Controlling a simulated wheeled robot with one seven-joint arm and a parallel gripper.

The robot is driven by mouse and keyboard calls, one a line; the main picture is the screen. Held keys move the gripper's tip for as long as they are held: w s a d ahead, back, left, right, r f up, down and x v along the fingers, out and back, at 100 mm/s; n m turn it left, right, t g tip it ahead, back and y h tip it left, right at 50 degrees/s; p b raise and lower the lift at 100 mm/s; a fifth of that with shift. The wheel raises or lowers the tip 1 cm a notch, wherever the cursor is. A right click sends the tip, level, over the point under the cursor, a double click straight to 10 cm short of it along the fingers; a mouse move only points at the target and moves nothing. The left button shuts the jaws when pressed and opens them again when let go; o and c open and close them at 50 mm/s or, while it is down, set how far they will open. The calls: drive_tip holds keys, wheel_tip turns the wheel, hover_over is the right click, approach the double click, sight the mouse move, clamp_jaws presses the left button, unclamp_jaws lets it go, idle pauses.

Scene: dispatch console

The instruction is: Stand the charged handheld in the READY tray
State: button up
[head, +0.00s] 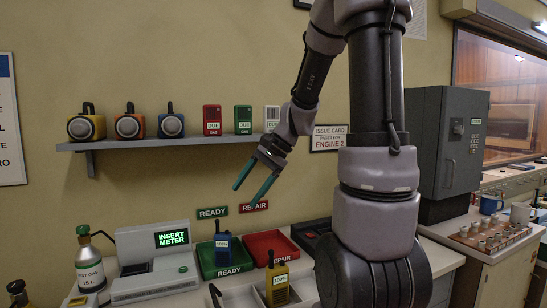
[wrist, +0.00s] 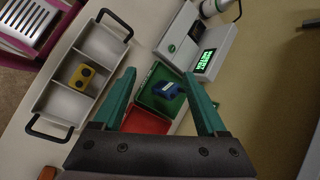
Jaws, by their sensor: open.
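A blue handheld radio (head: 222,250) stands upright in the green READY tray (head: 206,268); a pale label is on its front, too small to read surely. In the wrist view the blue handheld (wrist: 166,89) lies between my fingers, inside the green tray (wrist: 150,101). A yellow handheld (head: 277,289), its label seeming to read 100%, stands in a white divided carrier; it also shows in the wrist view (wrist: 82,77). My gripper (head: 246,197) is open and empty, well above the trays and touching neither handheld.
The red REPAIR tray (head: 262,243) adjoins the green one on the right. A meter station (head: 150,275) reading INSERT METER and a gas cylinder (head: 88,262) stand left. The carrier (wrist: 62,103) has raised handles. A wall shelf (head: 180,142) with meters is behind my arm.

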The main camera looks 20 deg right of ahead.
drive_tip(key=s+d+r+n+t+h, duration=0.1)
drive_tip(key=s+r+n+t+h, duration=0.3)
drive_tip(key=s+r+n, duration=0.3)
drive_tip(key=s+r+t, duration=0.1)
drive_tip(key=s+r, duration=0.2)
drive_tip(key=s, duration=0.2)
drive_tip(key=shift+s+d+r+h, duration=0.4)
idle(0.5)
